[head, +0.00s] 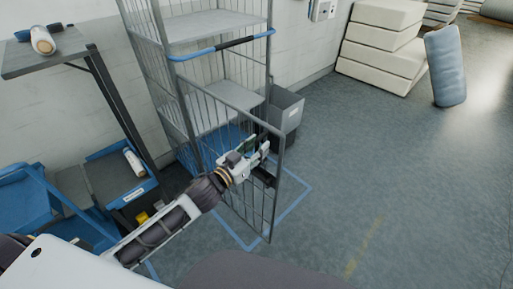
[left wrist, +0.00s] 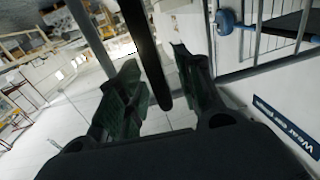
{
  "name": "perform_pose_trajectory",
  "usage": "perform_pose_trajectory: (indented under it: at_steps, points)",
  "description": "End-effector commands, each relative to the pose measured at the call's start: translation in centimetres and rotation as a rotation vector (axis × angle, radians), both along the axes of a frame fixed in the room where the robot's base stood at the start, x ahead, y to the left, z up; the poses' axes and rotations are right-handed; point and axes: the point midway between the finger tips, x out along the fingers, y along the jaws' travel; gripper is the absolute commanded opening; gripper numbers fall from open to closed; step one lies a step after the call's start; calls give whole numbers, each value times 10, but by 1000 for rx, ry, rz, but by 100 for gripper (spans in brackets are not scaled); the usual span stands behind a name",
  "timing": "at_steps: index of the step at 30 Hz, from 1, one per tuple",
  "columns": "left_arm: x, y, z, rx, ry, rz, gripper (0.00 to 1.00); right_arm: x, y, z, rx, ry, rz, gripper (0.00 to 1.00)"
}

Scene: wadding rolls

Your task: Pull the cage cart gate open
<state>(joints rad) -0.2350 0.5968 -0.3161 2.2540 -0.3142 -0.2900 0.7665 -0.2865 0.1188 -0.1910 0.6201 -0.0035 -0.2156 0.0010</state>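The cage cart (head: 160,70) is a tall grey wire cage with shelves, standing against the wall. Its lower wire gate (head: 262,215) stands angled out from the cart's front toward the open floor. A short black handle (head: 264,176) sits near the gate's free edge. My left gripper (head: 262,150) is at this edge, beside the handle. In the left wrist view its two fingers (left wrist: 163,95) are spread, with a dark bar (left wrist: 146,50) between them, apparently the handle. Gaps show on both sides of the bar. My right gripper is not in view.
A blue bar with a black grip (head: 235,42) crosses the cart above the gate. A grey bin (head: 288,108) stands behind the gate. A workbench (head: 40,55) and blue bins are at left. Floor (head: 400,180) to the right is clear, with cream stacks (head: 380,50) farther back.

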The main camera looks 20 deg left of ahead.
Motion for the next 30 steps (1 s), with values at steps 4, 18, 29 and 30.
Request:
perform_pose_trajectory:
  at_steps: [4,18,29,30]
  points:
    - [0,0,0,-1,-1,-1,35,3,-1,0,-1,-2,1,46]
    - [-12,4,0,-2,0,-1,35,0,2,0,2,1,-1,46]
    - [-32,13,0,-2,1,-1,35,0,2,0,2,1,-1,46]
    - [-34,13,0,-2,1,-1,35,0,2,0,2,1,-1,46]
